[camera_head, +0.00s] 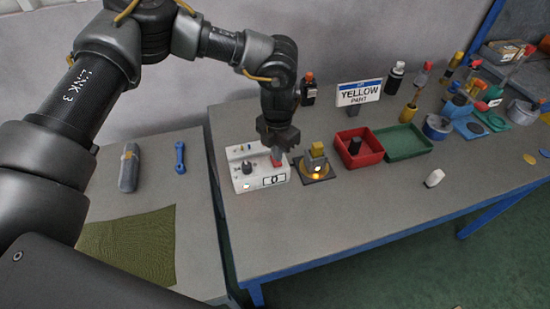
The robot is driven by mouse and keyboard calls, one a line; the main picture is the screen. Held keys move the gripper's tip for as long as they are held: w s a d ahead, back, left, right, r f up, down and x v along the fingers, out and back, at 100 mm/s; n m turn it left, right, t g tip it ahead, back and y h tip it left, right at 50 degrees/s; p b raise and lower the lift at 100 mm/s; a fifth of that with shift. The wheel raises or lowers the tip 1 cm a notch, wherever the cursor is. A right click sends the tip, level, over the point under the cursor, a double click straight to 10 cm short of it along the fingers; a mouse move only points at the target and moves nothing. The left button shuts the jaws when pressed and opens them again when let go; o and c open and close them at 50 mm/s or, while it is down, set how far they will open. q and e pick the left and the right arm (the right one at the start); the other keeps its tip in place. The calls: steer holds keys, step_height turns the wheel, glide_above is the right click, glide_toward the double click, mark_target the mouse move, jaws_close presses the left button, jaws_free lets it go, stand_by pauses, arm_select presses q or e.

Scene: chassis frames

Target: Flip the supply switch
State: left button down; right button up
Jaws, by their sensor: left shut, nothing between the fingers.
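The supply is a white box (243,183) on the table, with a dark knob (248,167) and a panel marked "0" (274,180) on its front. A red part that looks like the switch (276,162) sits at the box's upper right. My left gripper (277,153) is shut and empty, pointing down right at this red part. I cannot tell whether the fingertips touch it. The gripper hides part of the box's back right, and the switch's position is too small to read. My right gripper is not in view.
A dark fixture with a yellow block and a lit lamp (317,171) stands just right of the supply. The table front is mostly clear.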

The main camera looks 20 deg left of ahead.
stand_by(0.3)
arm_select(q)
steer(key=shift+f, duration=0.35)
steer(key=shift+s+f+b, duration=0.1)
steer(key=shift+f+b, duration=0.55)
steer(key=shift+b, duration=0.1)
stand_by(0.4)
steer(key=shift+r, duration=0.15)
steer(key=shift+r+p, duration=0.85)
steer(key=shift+r, duration=0.1)
steer(key=shift+r+p, duration=1.45)
steer(key=shift+r, duration=0.95)
